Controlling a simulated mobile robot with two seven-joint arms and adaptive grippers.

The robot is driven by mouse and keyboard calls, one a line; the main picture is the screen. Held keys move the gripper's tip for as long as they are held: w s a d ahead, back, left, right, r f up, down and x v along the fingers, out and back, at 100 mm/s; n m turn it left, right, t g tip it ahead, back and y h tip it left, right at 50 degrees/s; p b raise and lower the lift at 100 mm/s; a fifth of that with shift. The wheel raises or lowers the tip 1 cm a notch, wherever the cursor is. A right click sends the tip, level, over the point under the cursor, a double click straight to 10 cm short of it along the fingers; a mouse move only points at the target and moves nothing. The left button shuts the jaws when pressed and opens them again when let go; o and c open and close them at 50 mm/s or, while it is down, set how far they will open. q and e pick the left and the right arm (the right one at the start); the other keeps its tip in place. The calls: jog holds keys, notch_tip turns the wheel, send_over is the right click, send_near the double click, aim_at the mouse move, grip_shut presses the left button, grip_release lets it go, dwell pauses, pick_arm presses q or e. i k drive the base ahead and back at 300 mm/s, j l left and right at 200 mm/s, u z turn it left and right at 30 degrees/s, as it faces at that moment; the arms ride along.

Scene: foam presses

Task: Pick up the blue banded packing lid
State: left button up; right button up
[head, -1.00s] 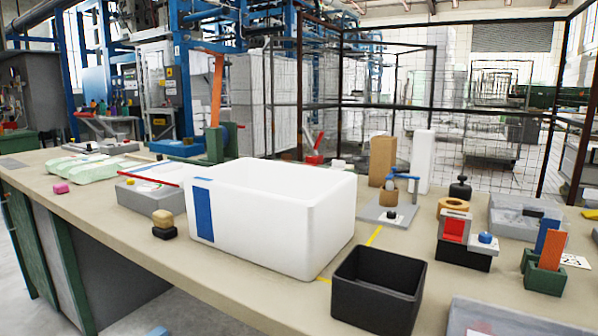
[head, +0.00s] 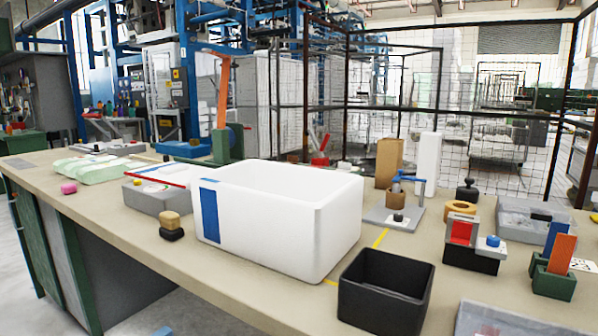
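A white, open-topped box (head: 285,228) with a vertical blue band (head: 211,215) on its left side stands on the workbench in the middle of the head view. I see into its top, and no lid lies on it. I cannot make out a separate blue banded lid anywhere on the bench. A small blue piece (head: 163,331) shows at the bottom edge, below the bench front, cut off by the frame. Neither of my grippers is in view.
The bench (head: 130,245) also holds a black open bin (head: 385,295) in front, a grey tray (head: 160,198) at left, pale green packs (head: 97,170), and several small fixtures at right. A wire-mesh fence (head: 455,125) stands behind. Bare bench lies along the front left.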

aim_at(179, 173)
jog(key=j+z, duration=0.45)
jog(key=j, duration=0.65)
jog(key=j+z, duration=0.4)
jog(key=j, duration=1.15)
jog(key=k+j+z, duration=0.15)
jog(key=j, duration=0.25)
jog(key=i, duration=0.05)
